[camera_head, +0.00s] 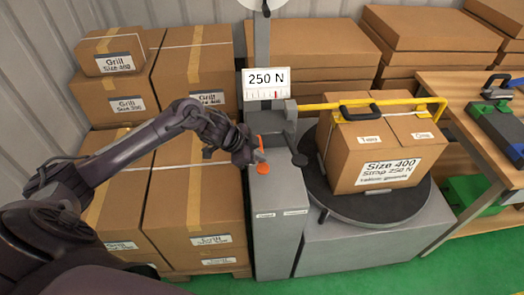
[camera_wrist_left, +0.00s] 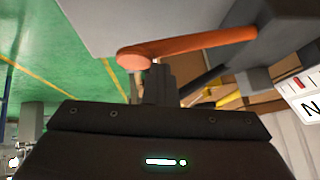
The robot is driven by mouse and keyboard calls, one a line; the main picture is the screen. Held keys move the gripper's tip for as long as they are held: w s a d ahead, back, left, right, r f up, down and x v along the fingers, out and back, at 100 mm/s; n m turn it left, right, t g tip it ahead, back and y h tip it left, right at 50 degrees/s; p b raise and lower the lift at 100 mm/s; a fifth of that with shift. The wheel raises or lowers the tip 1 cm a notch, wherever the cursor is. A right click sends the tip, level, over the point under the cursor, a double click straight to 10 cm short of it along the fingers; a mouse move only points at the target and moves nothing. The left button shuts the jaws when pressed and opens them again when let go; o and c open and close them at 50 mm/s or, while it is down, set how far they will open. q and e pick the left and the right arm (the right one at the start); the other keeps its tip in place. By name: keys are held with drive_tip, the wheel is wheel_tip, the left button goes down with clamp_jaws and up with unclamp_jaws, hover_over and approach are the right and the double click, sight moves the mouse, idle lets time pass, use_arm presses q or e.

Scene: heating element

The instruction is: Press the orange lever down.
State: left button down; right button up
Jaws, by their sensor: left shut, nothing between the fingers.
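The orange lever (camera_head: 261,160) stands on top of the grey strapping machine's post, left of the turntable. In the left wrist view the lever (camera_wrist_left: 195,45) is a long orange bar with a round knob at its left end. My left gripper (camera_head: 246,157) is shut and empty, right beside the lever in the head view. In the left wrist view its dark fingertips (camera_wrist_left: 158,72) are just under the lever near the knob end. I cannot tell whether they touch it. My right gripper is not in view.
A strapped cardboard box (camera_head: 345,150) stands on the dark turntable (camera_head: 350,207). A "250 N" sign (camera_head: 266,78) is above the post. Grill boxes (camera_head: 205,205) are stacked at left. A tool table (camera_head: 455,100) is at right.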

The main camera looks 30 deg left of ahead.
use_arm(q)
drive_tip(key=shift+w+a+r+p, duration=0.15)
drive_tip(key=shift+w+r+p, duration=0.1)
drive_tip(key=shift+r+p, duration=0.7)
drive_tip(key=shift+w+a+r+p, duration=0.1)
drive_tip(key=shift+w+r+p, duration=0.1)
drive_tip(key=shift+r+p, duration=0.75)
drive_tip(key=shift+r, duration=0.55)
drive_tip(key=shift+w+a, duration=0.1)
drive_tip(key=r+p, duration=0.1)
drive_tip(key=w+r+p, duration=0.1)
drive_tip(key=r, duration=0.1)
drive_tip(key=a+r+p, duration=0.1)
drive_tip(key=p, duration=0.1)
drive_tip(key=shift+w+r, duration=0.15)
drive_tip(key=shift+r, duration=0.15)
